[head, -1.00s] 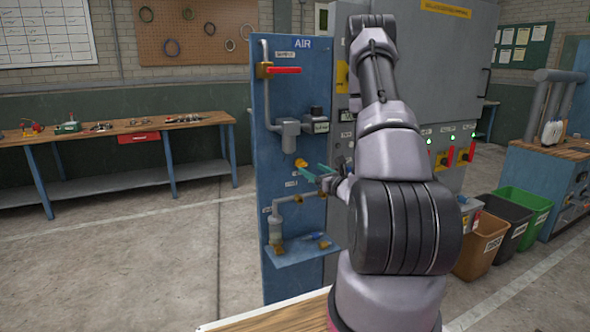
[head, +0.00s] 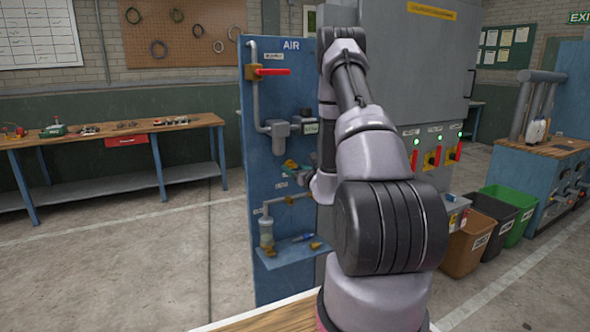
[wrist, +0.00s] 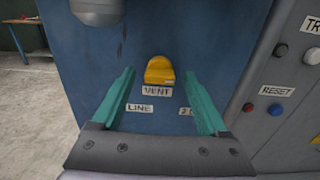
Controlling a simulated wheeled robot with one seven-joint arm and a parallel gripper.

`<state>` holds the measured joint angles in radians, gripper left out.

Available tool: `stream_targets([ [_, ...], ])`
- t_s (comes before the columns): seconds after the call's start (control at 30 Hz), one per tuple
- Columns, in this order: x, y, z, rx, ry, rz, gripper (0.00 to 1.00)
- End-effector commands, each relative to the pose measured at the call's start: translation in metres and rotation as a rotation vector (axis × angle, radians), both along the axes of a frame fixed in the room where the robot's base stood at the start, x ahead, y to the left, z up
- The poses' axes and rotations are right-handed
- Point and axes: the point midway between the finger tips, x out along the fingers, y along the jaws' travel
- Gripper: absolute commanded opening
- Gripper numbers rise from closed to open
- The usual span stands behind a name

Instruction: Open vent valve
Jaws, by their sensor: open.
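The vent valve is a yellow knob (wrist: 160,71) on the blue air panel (wrist: 200,28), with a label reading VENT (wrist: 157,91) just below it. In the wrist view my gripper (wrist: 159,88) is open, with one teal finger on each side and the knob ahead, between and slightly beyond the fingertips. Nothing is held. Whether the fingers touch the panel I cannot tell.
A red-handled valve (head: 270,72) is at the panel's top left. Grey pipework and a small shelf (head: 290,252) are below. A grey cabinet with red switches (head: 434,156) stands right of the panel. The wrist view shows a RESET button (wrist: 275,109) at right.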

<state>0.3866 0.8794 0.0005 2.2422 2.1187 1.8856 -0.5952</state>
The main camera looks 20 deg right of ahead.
Motion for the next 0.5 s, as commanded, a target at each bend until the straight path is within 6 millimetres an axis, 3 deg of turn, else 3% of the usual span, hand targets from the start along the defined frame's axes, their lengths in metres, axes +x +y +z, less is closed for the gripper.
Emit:
stream_targets([
  [0.2, 0.0006, 0.0002, 0.0000, 0.000, 0.000, 0.001, 0.77],
  [0.23, 0.0005, 0.0002, 0.0000, 0.000, 0.000, 0.001, 0.73],
  [0.4, 0.0004, 0.0003, 0.0000, 0.000, 0.000, 0.001, 0.08],
  [0.43, 0.0004, 0.0002, 0.0000, 0.000, 0.000, 0.001, 0.00],
  [0.5, 0.0003, 0.0002, 0.0000, 0.000, 0.000, 0.001, 0.00],
])
